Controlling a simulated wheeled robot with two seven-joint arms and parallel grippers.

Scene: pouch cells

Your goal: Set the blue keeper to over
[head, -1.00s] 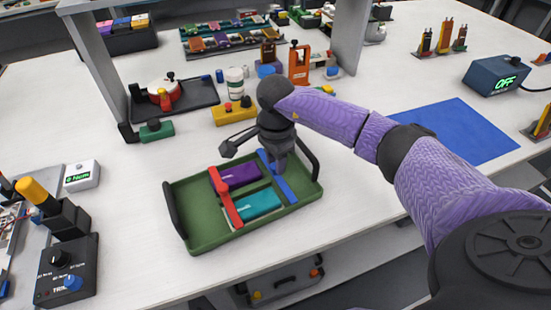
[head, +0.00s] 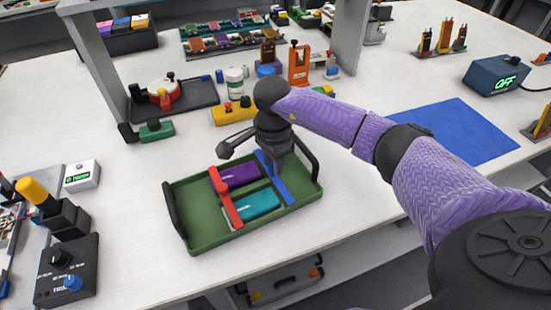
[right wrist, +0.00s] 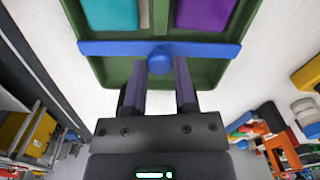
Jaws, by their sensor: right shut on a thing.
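The blue keeper (head: 284,187) is a bar with a round knob (right wrist: 160,62). It lies across the right part of the green tray (head: 203,243). My right gripper (right wrist: 160,75) is shut on the keeper's knob from above. In the right wrist view the bar (right wrist: 208,50) runs from wall to wall. The purple pouch cell (head: 241,176) and the teal pouch cell (head: 259,204) lie side by side left of the bar. In the wrist view their near ends look just short of it. A red keeper (head: 225,196) crosses the cells' left ends. My left gripper is not in view.
A yellow block (head: 234,115) and a white cup (head: 235,80) stand behind the tray. A green block (head: 157,131) is at the back left. A black knob box (head: 66,272) is at the left front. A blue mat (head: 455,130) lies to the right.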

